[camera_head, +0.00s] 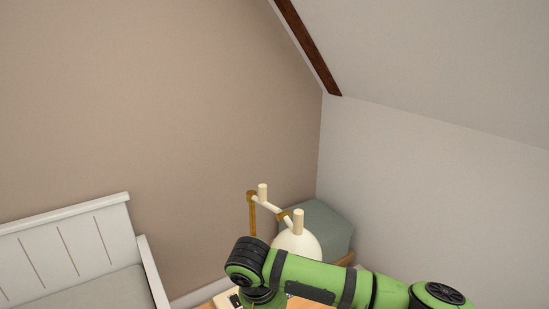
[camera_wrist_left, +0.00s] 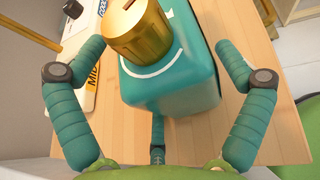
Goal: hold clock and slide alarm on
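In the left wrist view a teal, rounded box-shaped body (camera_wrist_left: 190,90), which looks like the clock, stands on the wooden desk. It has a white curved line on its face and a large ribbed gold knob (camera_wrist_left: 138,38) at the front. My left gripper (camera_wrist_left: 160,55) has its teal fingers spread on both sides of this body, with gaps visible beside it. Whether any fingertip touches it is unclear. No alarm slider can be made out. The head view does not show the clock or either gripper's fingers.
A white panel with yellow and blue labels (camera_wrist_left: 92,75) lies left of the clock. In the head view my green arm crosses the bottom, hiding most of the desk. A cream lamp-like object (camera_head: 298,240) and grey-green box (camera_head: 323,228) stand behind it. A white bed (camera_head: 70,250) is at left.

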